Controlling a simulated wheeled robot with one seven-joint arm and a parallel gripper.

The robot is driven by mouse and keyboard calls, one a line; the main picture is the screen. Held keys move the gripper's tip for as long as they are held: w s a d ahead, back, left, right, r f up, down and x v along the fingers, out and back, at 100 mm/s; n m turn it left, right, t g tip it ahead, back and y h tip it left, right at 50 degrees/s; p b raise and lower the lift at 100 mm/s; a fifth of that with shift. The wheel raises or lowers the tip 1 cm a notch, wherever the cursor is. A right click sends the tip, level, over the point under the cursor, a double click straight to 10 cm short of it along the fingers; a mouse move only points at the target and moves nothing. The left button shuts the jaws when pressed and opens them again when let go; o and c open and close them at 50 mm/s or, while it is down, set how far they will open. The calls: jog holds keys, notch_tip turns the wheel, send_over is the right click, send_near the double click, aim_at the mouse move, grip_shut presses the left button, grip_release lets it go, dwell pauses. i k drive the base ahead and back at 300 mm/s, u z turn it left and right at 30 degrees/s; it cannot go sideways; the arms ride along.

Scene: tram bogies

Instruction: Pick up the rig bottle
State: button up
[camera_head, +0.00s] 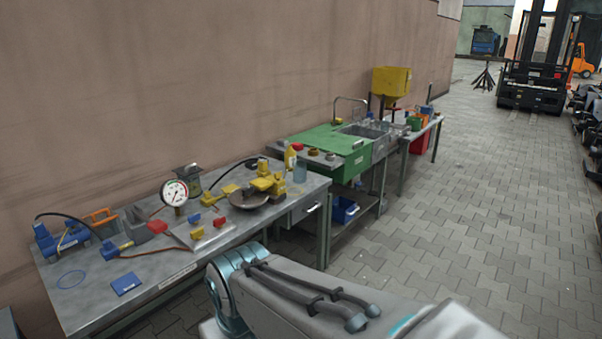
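A yellow bottle (290,158) with a reddish top stands upright at the right back end of the near workbench (182,287). A clear bluish container (300,173) stands close beside it, to its right. I cannot tell from this view which of them is the rig bottle. My arm reaches across the bottom of the picture, well in front of the bench. My gripper is outside the view.
The bench holds a dial gauge (174,192), yellow valve parts (266,181), a dark round dish (247,199), a blue pump (58,240) with hoses and a blue pad (126,284). A green sink unit (328,140) stands beyond. Paved floor (455,225) at right is clear.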

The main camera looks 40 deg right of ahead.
aim_at(290, 153)
jog(key=z, duration=1.75)
jog(key=i, duration=2.75)
jog(key=u, duration=1.3)
jog(key=i, duration=0.9)
jog(key=u, duration=0.15)
